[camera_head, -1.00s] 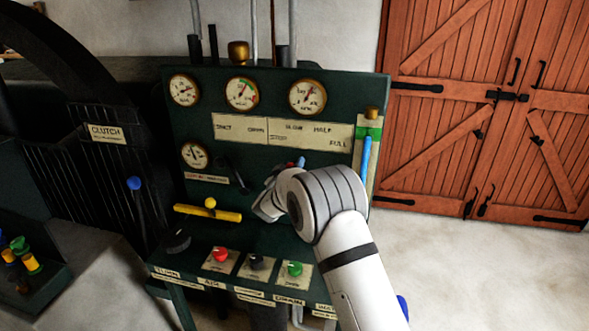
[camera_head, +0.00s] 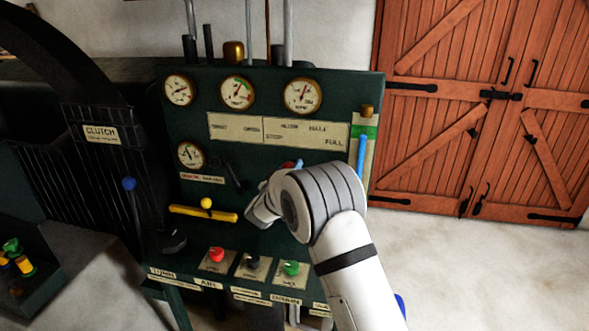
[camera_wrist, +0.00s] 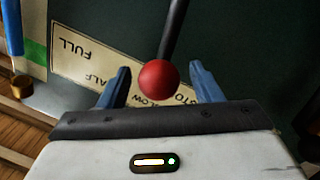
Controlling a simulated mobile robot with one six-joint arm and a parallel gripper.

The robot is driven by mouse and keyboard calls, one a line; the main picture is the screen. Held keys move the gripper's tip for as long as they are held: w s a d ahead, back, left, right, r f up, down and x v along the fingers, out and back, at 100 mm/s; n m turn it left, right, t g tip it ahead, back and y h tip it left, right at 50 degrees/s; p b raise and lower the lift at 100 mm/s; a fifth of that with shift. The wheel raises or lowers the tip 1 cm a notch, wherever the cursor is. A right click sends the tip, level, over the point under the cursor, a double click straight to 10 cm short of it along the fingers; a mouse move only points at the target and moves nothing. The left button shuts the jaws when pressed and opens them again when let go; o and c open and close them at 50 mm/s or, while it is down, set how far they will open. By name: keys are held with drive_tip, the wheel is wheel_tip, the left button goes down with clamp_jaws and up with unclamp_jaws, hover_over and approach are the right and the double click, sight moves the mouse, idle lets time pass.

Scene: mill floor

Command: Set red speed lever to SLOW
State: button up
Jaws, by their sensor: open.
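The red speed lever shows in the wrist view as a red ball knob (camera_wrist: 159,80) on a dark rod. The knob lies between the two blue fingers of my gripper (camera_wrist: 160,88), with a gap on either side. My gripper is open. Behind it is the cream scale plate (camera_wrist: 85,68), upside down in this view, with FULL, HALF, SLOW and STOP lettering partly covered. In the head view the scale plate (camera_head: 306,133) is on the green panel, and my arm hides most of the lever below it. A bit of red and a blue fingertip show above my wrist.
A blue lever (camera_head: 361,155) stands close on the right of the panel. A dark lever (camera_head: 233,174) and a yellow bar (camera_head: 203,214) are on the left. Red (camera_head: 216,254) and green (camera_head: 291,268) knobs sit on the ledge below. Open floor lies right.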

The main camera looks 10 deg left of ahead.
drive_tip(key=s, duration=0.2)
drive_tip(key=s+a+b, duration=0.1)
drive_tip(key=s, duration=0.2)
drive_tip(key=shift+s+f, duration=0.1)
drive_tip(key=shift+s, duration=0.05)
drive_tip(key=s+d+r+g+y, duration=0.55)
drive_tip(key=s+d+r, duration=0.25)
drive_tip(key=d, duration=0.3)
drive_tip(key=s+d+f+m+g, duration=0.1)
drive_tip(key=s+d+f+g, duration=0.1)
drive_tip(key=s+d, duration=0.4)
drive_tip(key=s+d+f+m+g+h, duration=0.1)
drive_tip(key=s+d+g, duration=0.3)
drive_tip(key=s, duration=1.2)
drive_tip(key=s+d+f+m+g+h, duration=0.1)
drive_tip(key=s+d+f+m+g, duration=0.1)
drive_tip(key=s+d, duration=0.6)
drive_tip(key=s+g, duration=0.1)
drive_tip(key=s, duration=0.3)
drive_tip(key=shift+d+f+g, duration=0.3)
drive_tip(key=shift+f+g, duration=0.05)
